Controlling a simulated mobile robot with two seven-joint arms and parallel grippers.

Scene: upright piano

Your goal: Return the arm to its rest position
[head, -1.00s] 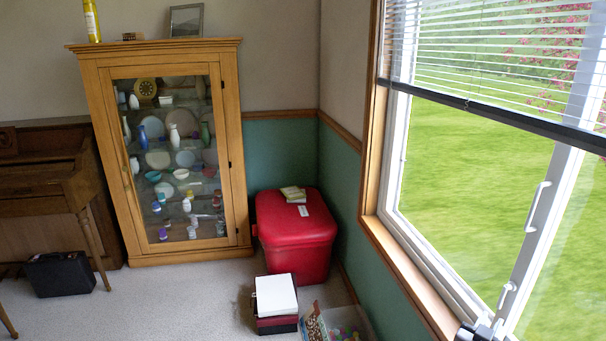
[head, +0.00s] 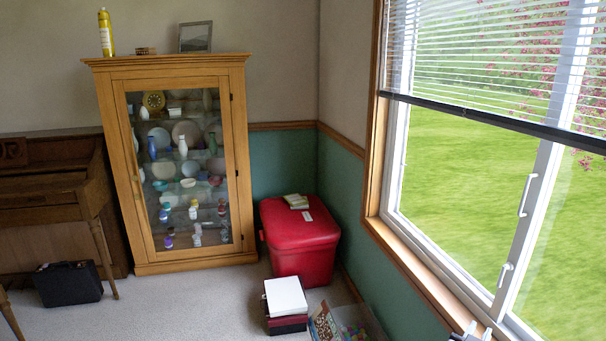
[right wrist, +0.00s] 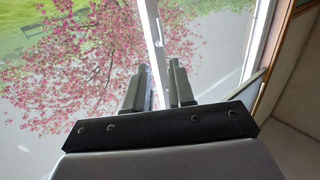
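My right gripper (head: 472,334) shows only as a small grey tip at the bottom edge of the head view, in front of the lower window frame. In the right wrist view, its two grey fingers (right wrist: 158,86) stand apart with nothing held between them. The window frame and blossoms show behind them. My left gripper is in neither view.
The window (head: 460,200) with a half-lowered blind (head: 480,70) is on the right. A glass cabinet (head: 240,160), red bin (head: 300,245), white-topped box (head: 286,298) and a crate of small things (head: 365,320) stand beyond. A piano (head: 50,195) and black case (head: 68,284) are left. Carpet (head: 190,305) is clear.

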